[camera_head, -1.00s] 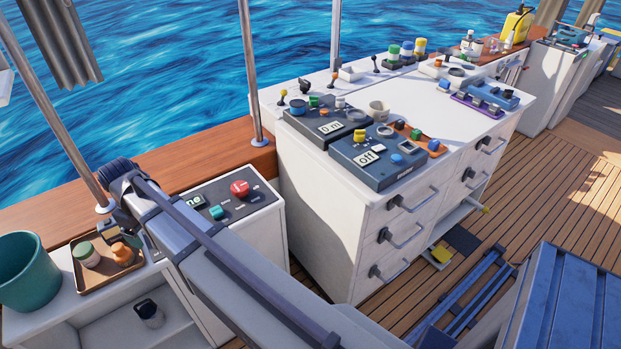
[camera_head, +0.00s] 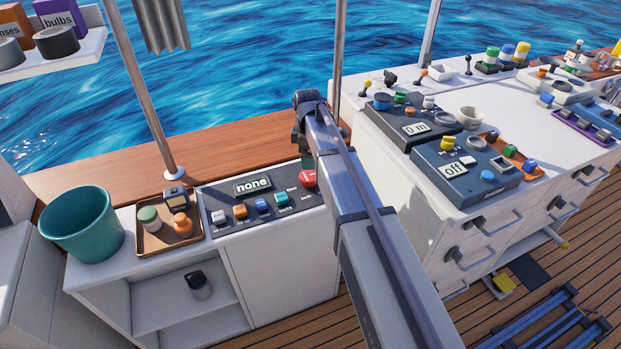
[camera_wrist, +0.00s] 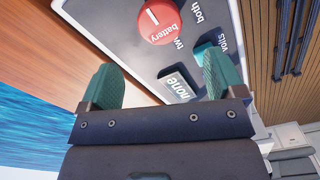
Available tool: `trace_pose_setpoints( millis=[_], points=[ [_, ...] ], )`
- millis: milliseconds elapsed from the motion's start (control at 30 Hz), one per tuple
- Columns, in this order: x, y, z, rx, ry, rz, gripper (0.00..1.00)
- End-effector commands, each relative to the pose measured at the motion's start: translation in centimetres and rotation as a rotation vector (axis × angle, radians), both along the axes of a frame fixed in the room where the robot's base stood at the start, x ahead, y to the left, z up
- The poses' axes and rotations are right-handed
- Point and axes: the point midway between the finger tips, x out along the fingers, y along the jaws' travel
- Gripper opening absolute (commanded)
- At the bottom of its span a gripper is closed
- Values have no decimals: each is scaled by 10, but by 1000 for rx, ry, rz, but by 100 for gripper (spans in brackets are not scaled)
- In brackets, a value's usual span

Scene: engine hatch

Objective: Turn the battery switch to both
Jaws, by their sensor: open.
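The battery switch is a round red knob (camera_head: 308,178) with a white mark, at the right end of a dark panel (camera_head: 215,213). The panel's small display (camera_head: 252,185) reads "none". In the wrist view the red knob (camera_wrist: 158,22) is at the top, labelled "battery", with "both" and "two" printed beside it. My gripper (camera_wrist: 164,80) is open, its two teal fingers apart and empty. The knob lies beyond the fingertips, not between them.
A teal knob (camera_head: 281,199) and other coloured controls line the panel. A tray (camera_head: 160,247) with small bottles and a teal bucket (camera_head: 82,225) stand to the left. A metal post (camera_head: 145,100) rises behind. Another control box (camera_head: 465,168) stands to the right.

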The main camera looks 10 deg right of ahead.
Motion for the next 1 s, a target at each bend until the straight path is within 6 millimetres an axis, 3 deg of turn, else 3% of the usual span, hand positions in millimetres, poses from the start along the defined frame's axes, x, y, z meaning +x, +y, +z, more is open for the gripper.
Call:
trace_pose_setpoints(
  millis=[33, 200, 400, 733, 1000],
  points=[
    [0, 0, -18, 0, 0, 0, 88],
    [0, 0, -60, 0, 0, -1, 88],
    [0, 0, -95, 0, 0, -2, 88],
    [0, 0, -95, 0, 0, -2, 87],
    [0, 0, -95, 0, 0, -2, 62]
  ],
)
